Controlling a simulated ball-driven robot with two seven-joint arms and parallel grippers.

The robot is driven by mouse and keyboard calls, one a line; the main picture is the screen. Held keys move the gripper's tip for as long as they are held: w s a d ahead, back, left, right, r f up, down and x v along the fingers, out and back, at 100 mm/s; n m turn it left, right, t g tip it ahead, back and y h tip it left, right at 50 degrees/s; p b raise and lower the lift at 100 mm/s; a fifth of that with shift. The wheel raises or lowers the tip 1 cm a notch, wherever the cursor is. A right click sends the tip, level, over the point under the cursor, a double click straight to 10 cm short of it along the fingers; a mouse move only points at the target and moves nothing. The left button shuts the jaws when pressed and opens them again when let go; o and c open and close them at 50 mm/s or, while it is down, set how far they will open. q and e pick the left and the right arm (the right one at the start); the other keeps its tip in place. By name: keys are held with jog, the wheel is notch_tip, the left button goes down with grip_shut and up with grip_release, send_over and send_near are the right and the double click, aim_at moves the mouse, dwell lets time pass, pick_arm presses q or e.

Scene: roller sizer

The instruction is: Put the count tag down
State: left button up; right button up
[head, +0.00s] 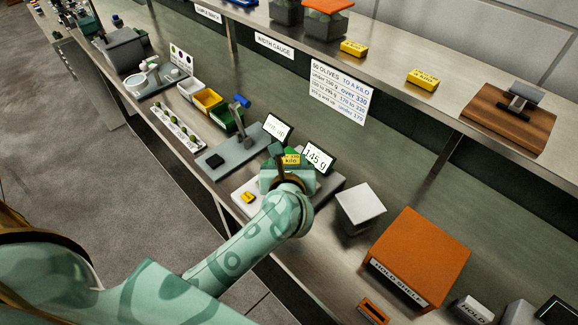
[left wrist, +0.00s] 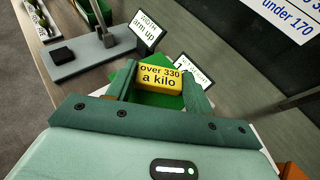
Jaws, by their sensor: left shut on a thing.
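The count tag is a small yellow block reading "over 330 a kilo"; it shows in the left wrist view (left wrist: 160,78) and in the head view (head: 291,160). My left gripper (head: 286,160) is shut on it, with one finger on each side, and it also shows in the left wrist view (left wrist: 160,84). The tag is above a green surface (left wrist: 155,99), in front of the scale display (head: 318,157) reading 145 g. I cannot tell whether the tag touches anything below. My right gripper is not in view.
A small yellow block (head: 248,197) lies left of my gripper. More yellow tags (head: 353,48) (head: 423,78) lie on the upper shelf. The width gauge (head: 225,156) is to the left. A white-topped block (head: 360,204) and an orange hold shelf (head: 420,255) stand right.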

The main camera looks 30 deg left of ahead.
pick_arm(q)
jog(key=shift+r, duration=0.1)
jog(key=o, duration=1)
jog(key=shift+c, duration=0.2)
jog(key=shift+s+d+r, duration=0.15)
jog(key=shift+s+d, duration=0.05)
jog(key=shift+s, duration=0.1)
jog(key=p+v, duration=0.1)
jog(key=v, duration=1)
jog(key=shift+s, duration=0.15)
jog(key=shift+r, duration=0.15)
